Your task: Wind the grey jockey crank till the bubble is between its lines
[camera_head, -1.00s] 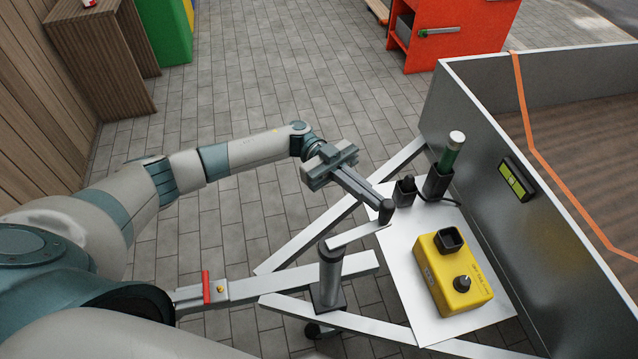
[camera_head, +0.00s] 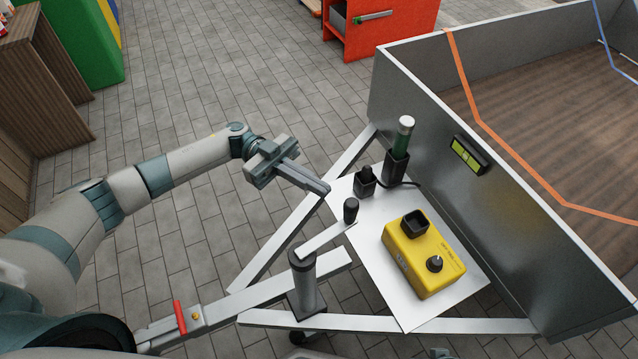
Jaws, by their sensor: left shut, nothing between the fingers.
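The grey jockey crank (camera_head: 325,240) sits on top of the upright jockey post (camera_head: 306,285). Its arm points up and to the right and ends in a dark upright knob (camera_head: 350,211). My left gripper (camera_head: 323,188) is shut and empty, its fingertips just up and left of the knob, apart from it in the picture. The level with a yellow-green vial (camera_head: 467,154) is on the grey trailer wall. Dark marks show in the vial, but the bubble is too small to place against its lines. My right gripper is not in view.
A white plate (camera_head: 405,314) carries a yellow box (camera_head: 422,262) with a black knob. Behind it stand a green-handled tool in a dark holder (camera_head: 400,150) and a small black piece (camera_head: 365,182). A red lever (camera_head: 180,317) is on the drawbar. Paving left of the frame is clear.

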